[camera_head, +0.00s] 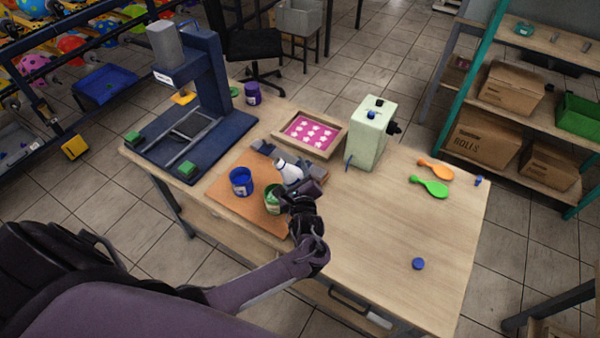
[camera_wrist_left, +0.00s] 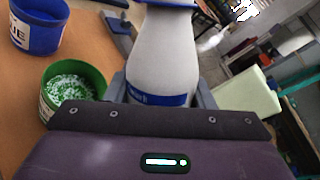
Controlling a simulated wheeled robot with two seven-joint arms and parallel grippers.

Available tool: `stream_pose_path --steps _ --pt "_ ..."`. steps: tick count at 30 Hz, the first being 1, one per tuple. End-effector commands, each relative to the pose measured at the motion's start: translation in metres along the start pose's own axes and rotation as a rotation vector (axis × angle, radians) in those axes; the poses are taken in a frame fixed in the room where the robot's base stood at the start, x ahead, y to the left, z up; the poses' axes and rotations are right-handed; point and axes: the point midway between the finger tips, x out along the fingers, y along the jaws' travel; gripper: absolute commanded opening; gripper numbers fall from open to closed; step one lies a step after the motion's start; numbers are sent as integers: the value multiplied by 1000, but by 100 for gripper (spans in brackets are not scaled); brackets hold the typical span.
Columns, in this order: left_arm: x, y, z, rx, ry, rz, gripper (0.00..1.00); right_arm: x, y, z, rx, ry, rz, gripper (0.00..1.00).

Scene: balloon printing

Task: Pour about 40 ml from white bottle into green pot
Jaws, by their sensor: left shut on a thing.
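The white bottle (camera_head: 289,171) is held in my left gripper (camera_head: 291,176) over the orange-brown board, close to the green pot. In the left wrist view the bottle (camera_wrist_left: 163,55) has a blue band and a blue label, and stands between the fingers; its mouth is out of frame. It looks somewhat tilted in the head view; I cannot tell how much. The open green pot (camera_head: 272,197) stands beside the gripper, partly hidden by it. In the left wrist view the green pot (camera_wrist_left: 75,92) has white-speckled contents. No stream shows. My right gripper is not in view.
A blue pot (camera_head: 241,181) stands left of the green pot on the board (camera_head: 240,208). A framed pink tray (camera_head: 337,148) and a pale green machine (camera_head: 368,135) stand behind.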

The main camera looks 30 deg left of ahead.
Motion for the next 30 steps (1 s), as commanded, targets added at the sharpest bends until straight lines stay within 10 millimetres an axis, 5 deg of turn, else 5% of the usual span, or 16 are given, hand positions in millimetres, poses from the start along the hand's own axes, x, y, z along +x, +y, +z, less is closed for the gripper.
stream_pose_path --steps 9,18,30 --pt "0 1 1 29 -10 0 21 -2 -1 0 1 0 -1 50" --pt "6 14 16 291 -107 0 21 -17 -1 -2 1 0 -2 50" --pt "6 18 27 389 -142 2 21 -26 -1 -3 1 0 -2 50"
